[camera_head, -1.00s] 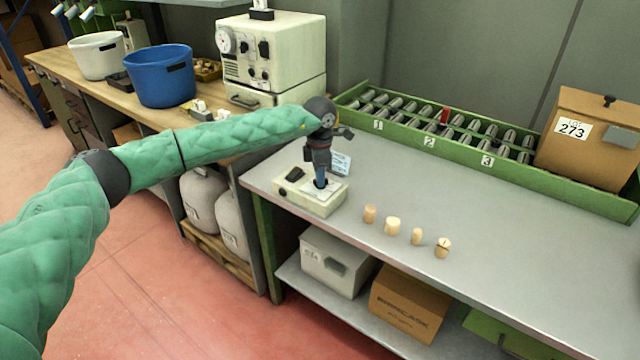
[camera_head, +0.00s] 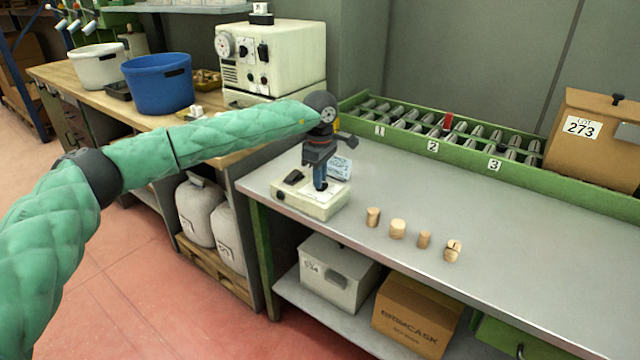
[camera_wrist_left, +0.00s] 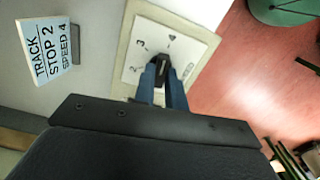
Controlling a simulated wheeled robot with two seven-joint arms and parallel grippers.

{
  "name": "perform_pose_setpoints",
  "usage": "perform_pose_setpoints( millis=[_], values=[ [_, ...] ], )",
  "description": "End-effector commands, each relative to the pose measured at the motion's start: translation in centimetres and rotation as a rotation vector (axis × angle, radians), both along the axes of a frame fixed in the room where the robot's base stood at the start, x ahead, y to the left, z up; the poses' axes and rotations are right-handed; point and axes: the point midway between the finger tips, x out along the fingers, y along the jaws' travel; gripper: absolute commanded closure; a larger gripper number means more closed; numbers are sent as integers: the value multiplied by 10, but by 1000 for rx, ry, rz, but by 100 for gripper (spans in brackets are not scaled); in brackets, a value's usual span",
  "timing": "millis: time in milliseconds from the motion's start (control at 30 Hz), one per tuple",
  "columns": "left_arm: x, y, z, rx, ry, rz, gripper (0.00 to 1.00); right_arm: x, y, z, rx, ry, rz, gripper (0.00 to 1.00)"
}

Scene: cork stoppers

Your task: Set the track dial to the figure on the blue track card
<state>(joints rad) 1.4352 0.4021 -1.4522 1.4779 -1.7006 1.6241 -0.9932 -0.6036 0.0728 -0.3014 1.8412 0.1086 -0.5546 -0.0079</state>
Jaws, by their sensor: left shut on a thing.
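The track dial is a dark knob (camera_wrist_left: 162,72) on a white plate (camera_wrist_left: 185,47) with figures; a 3 and a 2 are readable. It tops a cream box (camera_head: 308,205) at the grey bench's left end. My left gripper (camera_head: 320,185) points down from above, its blue fingers shut on the knob; they also show in the left wrist view (camera_wrist_left: 162,78). The fingers hide part of the plate, and I cannot tell where the knob points. The pale blue track card (camera_wrist_left: 48,48) stands beside the box and reads TRACK STOP 2, SPEED 4. My right gripper is out of view.
Several corks (camera_head: 397,229) stand on the bench right of the box. A green rack (camera_head: 465,150) with numbered sections and a LOT 273 box (camera_head: 590,140) line the back. A blue bucket (camera_head: 157,85) and a cream machine (camera_head: 270,55) stand on the wooden bench.

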Motion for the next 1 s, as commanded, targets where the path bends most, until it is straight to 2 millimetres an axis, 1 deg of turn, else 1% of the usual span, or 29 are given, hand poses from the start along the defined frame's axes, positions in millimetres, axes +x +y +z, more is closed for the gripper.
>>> perform_pose_setpoints(
  millis=[200,400,900,933,1000],
  values=[
    [2,1,0,0,-4,-91,100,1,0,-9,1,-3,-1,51],
    [2,1,2,0,-4,-140,100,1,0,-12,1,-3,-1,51],
    [2,1,3,0,-4,-154,100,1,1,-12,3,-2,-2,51],
    [2,1,3,0,-4,-154,82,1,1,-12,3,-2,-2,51],
    [2,1,2,0,-4,-154,68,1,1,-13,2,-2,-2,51]
  ],
)
